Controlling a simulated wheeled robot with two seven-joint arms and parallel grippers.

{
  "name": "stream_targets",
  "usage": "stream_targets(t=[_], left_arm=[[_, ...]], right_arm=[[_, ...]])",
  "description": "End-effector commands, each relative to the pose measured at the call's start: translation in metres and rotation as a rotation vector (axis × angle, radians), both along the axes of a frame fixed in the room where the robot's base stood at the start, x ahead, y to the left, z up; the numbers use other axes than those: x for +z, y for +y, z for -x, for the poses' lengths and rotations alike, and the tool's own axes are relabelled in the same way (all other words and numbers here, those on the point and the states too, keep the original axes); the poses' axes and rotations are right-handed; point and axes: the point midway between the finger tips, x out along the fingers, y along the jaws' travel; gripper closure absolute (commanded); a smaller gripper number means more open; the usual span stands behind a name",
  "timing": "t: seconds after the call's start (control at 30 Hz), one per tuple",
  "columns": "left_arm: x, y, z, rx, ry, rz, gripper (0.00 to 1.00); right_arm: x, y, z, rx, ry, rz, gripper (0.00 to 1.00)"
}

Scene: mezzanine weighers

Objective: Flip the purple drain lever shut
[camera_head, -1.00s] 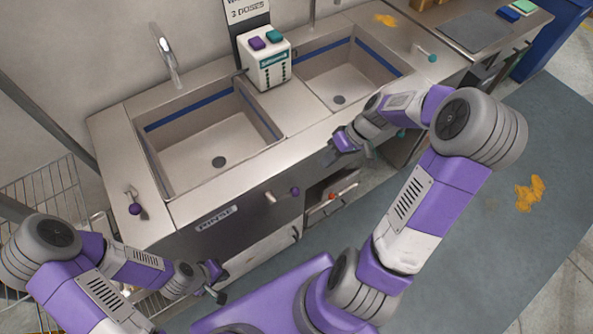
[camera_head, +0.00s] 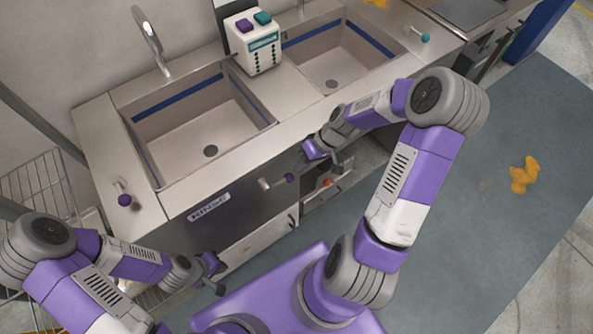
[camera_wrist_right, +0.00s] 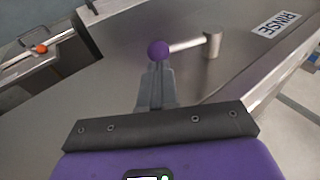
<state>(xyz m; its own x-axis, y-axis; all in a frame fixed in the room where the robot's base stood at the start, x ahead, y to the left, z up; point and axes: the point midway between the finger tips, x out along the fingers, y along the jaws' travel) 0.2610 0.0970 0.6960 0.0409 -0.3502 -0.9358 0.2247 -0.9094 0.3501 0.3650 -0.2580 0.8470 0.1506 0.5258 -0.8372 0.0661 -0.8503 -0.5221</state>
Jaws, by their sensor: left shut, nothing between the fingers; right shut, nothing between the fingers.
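A lever with a purple ball knob (camera_head: 289,178) sticks out sideways from a pale pivot on the sink's front panel, right of the RINSE label. In the right wrist view the purple knob (camera_wrist_right: 158,48) ends a metal rod that runs right to its pivot (camera_wrist_right: 212,40). My right gripper (camera_head: 302,164) is shut and empty, close by the knob. In the wrist view its fingertips (camera_wrist_right: 157,68) are just below the knob; I cannot tell whether they touch. My left gripper (camera_head: 218,279) is shut and empty, low in front of the cabinet at the left.
Another purple-knobbed handle (camera_head: 124,200) stands on the counter's left end, and a teal one (camera_head: 425,37) at the right. An orange knob (camera_head: 326,183) is in the opening below the counter, right of the lever. A wire rack (camera_head: 40,190) stands at the far left.

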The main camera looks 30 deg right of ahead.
Motion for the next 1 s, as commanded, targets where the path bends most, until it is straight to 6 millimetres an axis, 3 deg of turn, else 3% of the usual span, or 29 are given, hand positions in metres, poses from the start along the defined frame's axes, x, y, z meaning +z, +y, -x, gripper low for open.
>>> stream_targets(t=[0.23, 0.73, 1.0], left_arm=[[-0.007, 0.000, 0.000, 0.000, 0.000, 0.000, 1.00], [-0.008, 0.000, 0.000, 0.000, 0.000, 0.000, 1.00], [-0.016, 0.000, 0.000, 0.000, 0.000, 0.000, 1.00]], right_arm=[[-0.023, 0.015, -0.004, 0.001, 0.000, 0.000, 1.00], [-0.026, 0.016, -0.005, 0.000, 0.000, -0.004, 1.00], [-0.037, 0.014, -0.004, -0.004, 0.008, -0.091, 1.00]])
